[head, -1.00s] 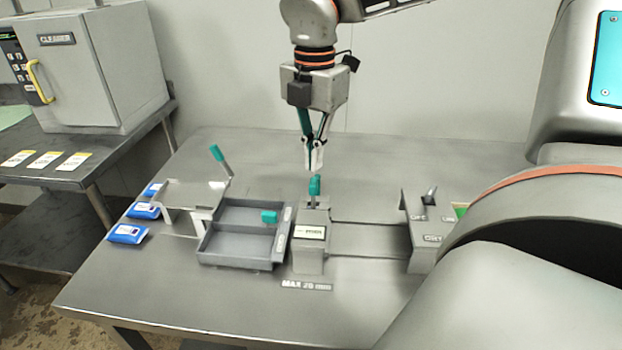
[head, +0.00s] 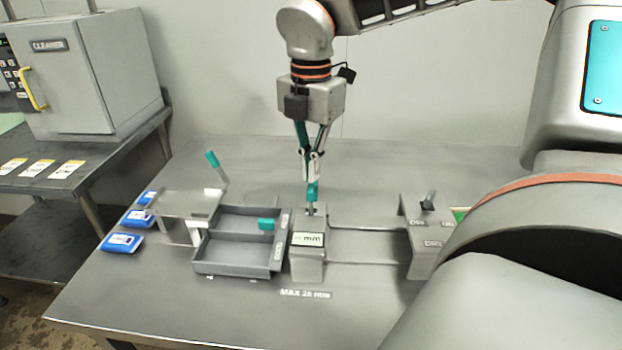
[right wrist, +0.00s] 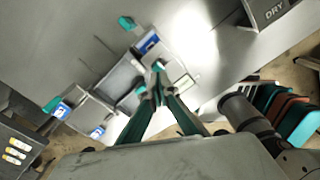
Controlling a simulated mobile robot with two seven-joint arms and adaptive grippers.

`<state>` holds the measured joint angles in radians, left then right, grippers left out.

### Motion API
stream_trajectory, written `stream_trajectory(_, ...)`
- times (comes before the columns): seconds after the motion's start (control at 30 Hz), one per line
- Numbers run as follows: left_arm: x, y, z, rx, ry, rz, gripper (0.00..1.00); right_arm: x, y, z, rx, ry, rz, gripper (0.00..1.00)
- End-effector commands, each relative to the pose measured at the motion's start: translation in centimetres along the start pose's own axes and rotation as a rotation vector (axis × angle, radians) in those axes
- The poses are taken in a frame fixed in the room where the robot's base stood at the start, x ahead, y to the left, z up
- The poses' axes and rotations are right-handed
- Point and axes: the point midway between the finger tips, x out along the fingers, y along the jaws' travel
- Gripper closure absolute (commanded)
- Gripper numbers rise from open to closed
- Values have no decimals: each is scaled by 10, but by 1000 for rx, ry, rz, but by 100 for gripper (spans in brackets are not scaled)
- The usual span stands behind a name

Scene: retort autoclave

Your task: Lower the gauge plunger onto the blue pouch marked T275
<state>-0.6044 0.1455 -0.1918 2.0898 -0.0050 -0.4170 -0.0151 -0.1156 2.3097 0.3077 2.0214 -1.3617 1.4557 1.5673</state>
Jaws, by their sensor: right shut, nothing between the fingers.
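The gauge (head: 309,258) is a grey block with a small display, standing mid-table. Its plunger (head: 312,193) has a teal knob on a thin stem and stands up from the back of the block. My right gripper (head: 313,177) is shut and empty, its fingertips right at the top of the knob, seemingly touching it. In the right wrist view the fingertips (right wrist: 158,90) point at the gauge. A blue pouch (right wrist: 150,43) shows beside the gauge there; in the head view the gauge and gripper hide that spot. I cannot read its mark. My left gripper is not in view.
A grey two-part tray (head: 238,268) with a teal handle stands just left of the gauge. Several blue pouches (head: 122,243) lie at the table's left edge by a stand with a teal lever (head: 212,160). A grey DRY box (head: 425,240) stands at right.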

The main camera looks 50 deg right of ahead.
Motion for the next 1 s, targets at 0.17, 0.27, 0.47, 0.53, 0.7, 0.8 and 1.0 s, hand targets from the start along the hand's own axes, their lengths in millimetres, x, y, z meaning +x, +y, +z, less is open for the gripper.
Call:
stream_trajectory(0.17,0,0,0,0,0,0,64,0,0,0,0,0,0,100)
stream_trajectory(0.27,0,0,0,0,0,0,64,0,0,0,0,0,0,100)
stream_trajectory(0.47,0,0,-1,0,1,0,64,0,0,0,0,0,0,100)
stream_trajectory(0.53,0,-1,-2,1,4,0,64,0,0,0,0,0,0,100)
stream_trajectory(0.7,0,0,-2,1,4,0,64,1,0,0,0,0,-1,100)
stream_trajectory(0.8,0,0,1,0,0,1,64,3,0,0,0,0,-1,100)
stream_trajectory(1.0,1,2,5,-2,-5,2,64,6,0,0,0,0,-1,100)
